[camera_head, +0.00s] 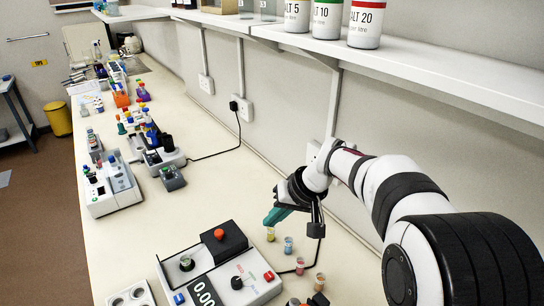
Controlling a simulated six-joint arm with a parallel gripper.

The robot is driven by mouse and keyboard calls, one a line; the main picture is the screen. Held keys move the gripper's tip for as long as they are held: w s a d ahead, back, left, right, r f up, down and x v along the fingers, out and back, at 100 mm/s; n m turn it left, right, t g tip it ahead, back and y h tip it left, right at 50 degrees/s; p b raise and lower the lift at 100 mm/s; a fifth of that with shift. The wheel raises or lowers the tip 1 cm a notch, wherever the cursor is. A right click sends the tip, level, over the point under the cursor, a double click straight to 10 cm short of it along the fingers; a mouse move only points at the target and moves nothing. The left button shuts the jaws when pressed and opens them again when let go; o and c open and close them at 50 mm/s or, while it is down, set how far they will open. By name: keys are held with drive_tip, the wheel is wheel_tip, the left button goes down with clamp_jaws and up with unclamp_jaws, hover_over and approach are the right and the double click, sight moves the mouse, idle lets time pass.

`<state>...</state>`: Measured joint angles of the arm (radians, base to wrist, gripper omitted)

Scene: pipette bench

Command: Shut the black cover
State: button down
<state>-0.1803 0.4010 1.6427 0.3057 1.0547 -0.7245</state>
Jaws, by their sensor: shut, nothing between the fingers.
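A white instrument (245,285) with a display reading 0.00 sits on the bench at the bottom centre. Its black cover (228,248), a dark block with a red-orange knob (219,234) on top, stands at the right of the instrument's top. Left of the cover a round well (187,263) is uncovered, with something greenish in it.
Several small cups, one yellow (271,234) and one blue (288,245), stand right of the instrument, under and near my arm. A white holder (132,296) is at its left. A shelf (420,65) with labelled jars overhangs the right. Bench between the instruments is clear.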

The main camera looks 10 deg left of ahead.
drive_tip(key=w+a+f+n, duration=0.1)
drive_tip(key=w+a+f, duration=0.1)
drive_tip(key=w+a, duration=0.15)
approach(224, 235)
drive_tip(key=shift+y, duration=0.4)
drive_tip(key=f, duration=0.1)
drive_tip(key=w+d+f, duration=0.1)
drive_tip(key=d+f, duration=0.1)
drive_tip(key=shift+w+f, duration=0.1)
drive_tip(key=shift+w, duration=0.3)
drive_tip(key=shift+s+a+f, duration=0.15)
drive_tip(key=shift+s+a, duration=0.05)
drive_tip(key=shift+a, duration=0.4)
drive_tip(key=shift+s+a+f, duration=0.15)
drive_tip(key=shift+a+f, duration=0.05)
drive_tip(key=shift+a, duration=0.45)
drive_tip(key=shift+s+a+f, duration=0.15)
drive_tip(key=shift+s+a, duration=0.05)
drive_tip(key=shift+a, duration=0.5)
drive_tip(key=s+a, duration=0.9)
drive_tip(key=shift+s, duration=0.1)
